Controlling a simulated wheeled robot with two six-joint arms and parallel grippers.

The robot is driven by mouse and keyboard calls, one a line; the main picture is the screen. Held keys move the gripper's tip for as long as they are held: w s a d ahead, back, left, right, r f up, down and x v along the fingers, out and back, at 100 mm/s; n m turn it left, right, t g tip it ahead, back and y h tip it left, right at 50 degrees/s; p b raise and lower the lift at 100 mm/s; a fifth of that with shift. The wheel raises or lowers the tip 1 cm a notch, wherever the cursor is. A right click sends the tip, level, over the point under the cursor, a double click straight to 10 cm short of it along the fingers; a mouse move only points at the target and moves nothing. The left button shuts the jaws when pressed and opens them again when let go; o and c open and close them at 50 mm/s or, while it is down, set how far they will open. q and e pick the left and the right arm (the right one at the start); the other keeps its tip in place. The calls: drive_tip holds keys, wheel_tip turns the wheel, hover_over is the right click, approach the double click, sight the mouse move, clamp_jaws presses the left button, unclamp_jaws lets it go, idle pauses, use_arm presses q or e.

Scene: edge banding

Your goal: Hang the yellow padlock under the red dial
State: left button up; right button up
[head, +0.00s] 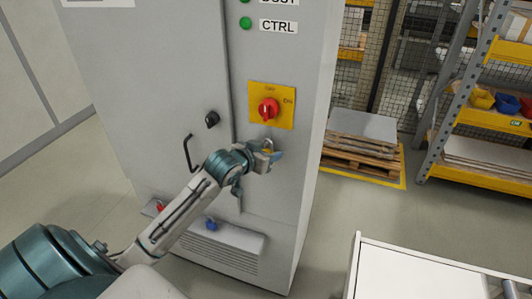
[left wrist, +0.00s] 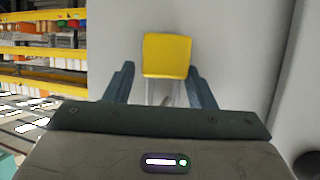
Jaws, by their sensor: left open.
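The red dial (head: 268,108) sits on a yellow plate (head: 286,89) on the grey cabinet's front. The yellow padlock (head: 268,146) is just below that plate, partly hidden by my left gripper (head: 268,158). In the left wrist view the padlock's yellow body (left wrist: 166,54) shows between and beyond the two fingers (left wrist: 161,86). Its grey shackle points down in that picture, towards the gripper's base. The fingers are open, with a gap visible on each side of the padlock. I cannot tell what the shackle hangs from. My right gripper is not in view.
A red padlock (head: 159,207) and a blue padlock (head: 210,224) are at the low ledge (head: 235,239) of the cabinet. A black handle (head: 188,153) and a black knob (head: 211,119) stick out left of the gripper. A white table (head: 405,275) stands at lower right.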

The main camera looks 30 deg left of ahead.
use_arm(q)
drive_tip(key=shift+w+a+r, duration=0.2)
drive_tip(key=shift+r, duration=0.1)
drive_tip(key=shift+s+b, duration=0.4)
drive_tip(key=shift+b, duration=0.25)
drive_tip(key=b+v, duration=0.3)
drive_tip(key=v, duration=0.7)
drive_tip(key=shift+s+d, duration=0.2)
drive_tip(key=shift+d, duration=0.05)
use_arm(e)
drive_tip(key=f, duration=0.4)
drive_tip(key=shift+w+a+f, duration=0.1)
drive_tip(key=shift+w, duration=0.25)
use_arm(q)
drive_tip(key=shift+w+f, duration=0.1)
